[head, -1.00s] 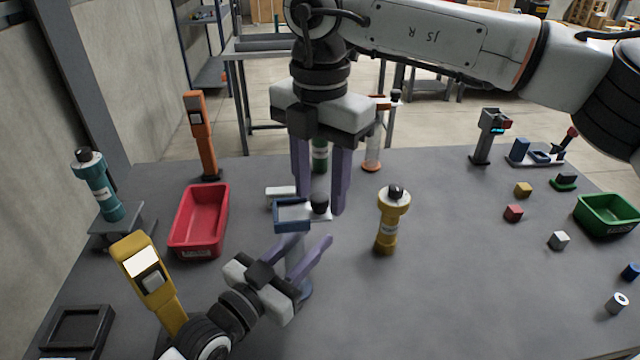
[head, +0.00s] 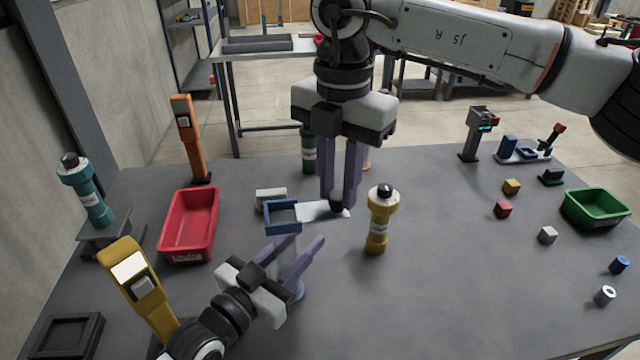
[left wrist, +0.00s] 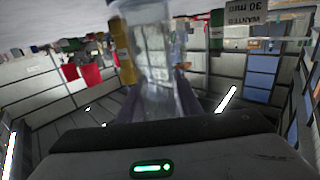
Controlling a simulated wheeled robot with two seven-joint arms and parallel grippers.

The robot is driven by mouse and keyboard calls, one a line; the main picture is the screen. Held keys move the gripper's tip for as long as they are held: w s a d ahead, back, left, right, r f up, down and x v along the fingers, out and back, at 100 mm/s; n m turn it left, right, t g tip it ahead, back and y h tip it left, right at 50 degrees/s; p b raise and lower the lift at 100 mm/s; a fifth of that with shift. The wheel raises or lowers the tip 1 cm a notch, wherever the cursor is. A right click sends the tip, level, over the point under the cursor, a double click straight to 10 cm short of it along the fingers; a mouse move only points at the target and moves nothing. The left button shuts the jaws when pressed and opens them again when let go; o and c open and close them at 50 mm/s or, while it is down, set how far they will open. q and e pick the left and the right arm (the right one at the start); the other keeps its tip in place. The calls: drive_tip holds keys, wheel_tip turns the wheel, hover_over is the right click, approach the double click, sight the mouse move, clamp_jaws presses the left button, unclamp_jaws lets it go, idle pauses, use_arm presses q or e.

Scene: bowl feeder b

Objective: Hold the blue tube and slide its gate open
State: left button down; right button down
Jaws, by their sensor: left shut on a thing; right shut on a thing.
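The blue tube has a blue square frame (head: 283,226) at its top and a clear body, which shows in the left wrist view (left wrist: 152,75). My left gripper (head: 308,243) is shut on the clear body below the frame. The gate (head: 312,211) is a flat white plate with a black knob (head: 338,203) at its right end. It sticks out of the frame to the right. My right gripper (head: 340,200) points down from above and is shut on the knob. The frame's opening shows from above; its inside is not clear.
A yellow tube (head: 378,228) stands close right of the gate. A green tube (head: 309,155) stands behind. A red bin (head: 190,245) and yellow post device (head: 140,280) are on the left. Small cubes and a green bin (head: 597,212) are at right. The table between is clear.

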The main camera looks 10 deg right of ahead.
sight(339, 193)
use_arm(q)
drive_tip(key=shift+w+a, duration=0.1)
drive_tip(key=shift+a, duration=0.05)
use_arm(e)
drive_tip(key=shift+d, duration=0.1)
drive_tip(key=c, duration=1.5)
unclamp_jaws()
drive_tip(key=shift+r, duration=0.1)
wheel_tip(339, 193, up, 12)
drive_tip(key=shift+f, duration=0.1)
use_arm(q)
drive_tip(key=c, duration=1.2)
unclamp_jaws()
